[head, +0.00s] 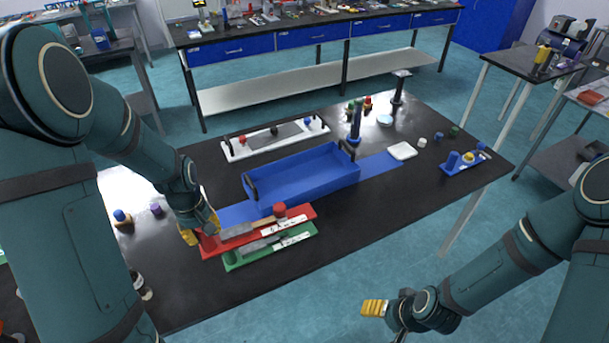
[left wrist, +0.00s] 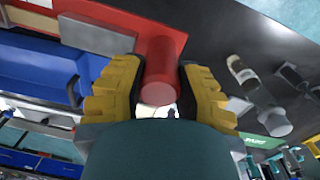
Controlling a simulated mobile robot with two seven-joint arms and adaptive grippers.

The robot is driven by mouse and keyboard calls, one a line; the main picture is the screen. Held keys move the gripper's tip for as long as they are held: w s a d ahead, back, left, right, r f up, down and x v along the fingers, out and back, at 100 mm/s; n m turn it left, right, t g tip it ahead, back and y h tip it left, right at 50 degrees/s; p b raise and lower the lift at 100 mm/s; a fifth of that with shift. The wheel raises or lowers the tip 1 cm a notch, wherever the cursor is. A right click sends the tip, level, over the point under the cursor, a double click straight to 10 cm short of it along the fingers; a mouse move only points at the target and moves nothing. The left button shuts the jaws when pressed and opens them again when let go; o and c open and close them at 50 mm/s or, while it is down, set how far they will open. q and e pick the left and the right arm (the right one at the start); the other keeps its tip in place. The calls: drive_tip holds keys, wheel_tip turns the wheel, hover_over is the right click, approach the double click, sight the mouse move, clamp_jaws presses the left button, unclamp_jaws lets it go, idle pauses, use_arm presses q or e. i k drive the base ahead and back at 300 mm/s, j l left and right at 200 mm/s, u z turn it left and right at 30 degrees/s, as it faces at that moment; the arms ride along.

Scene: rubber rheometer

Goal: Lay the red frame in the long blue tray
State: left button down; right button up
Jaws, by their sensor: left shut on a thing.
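The red frame (head: 210,247) lies on the black table in front of the long blue tray (head: 315,190), outside it. My left gripper (head: 193,231) is at the frame's left end. In the left wrist view, its yellow fingers (left wrist: 160,88) are shut on a red cylindrical knob (left wrist: 161,65) of the frame. The tray has a black handle at each end, looks empty and also shows in the left wrist view (left wrist: 35,65). My right gripper (head: 375,308) is away from the table at lower right.
A green frame (head: 232,262) lies just in front of the red one. A white frame (head: 229,152) lies behind the tray. A blue mat (head: 380,163) is under the tray. A small blue rack (head: 464,162) stands at right. The table's right front is clear.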

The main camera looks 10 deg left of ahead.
sight(296, 176)
drive_tip(key=i, duration=1.3)
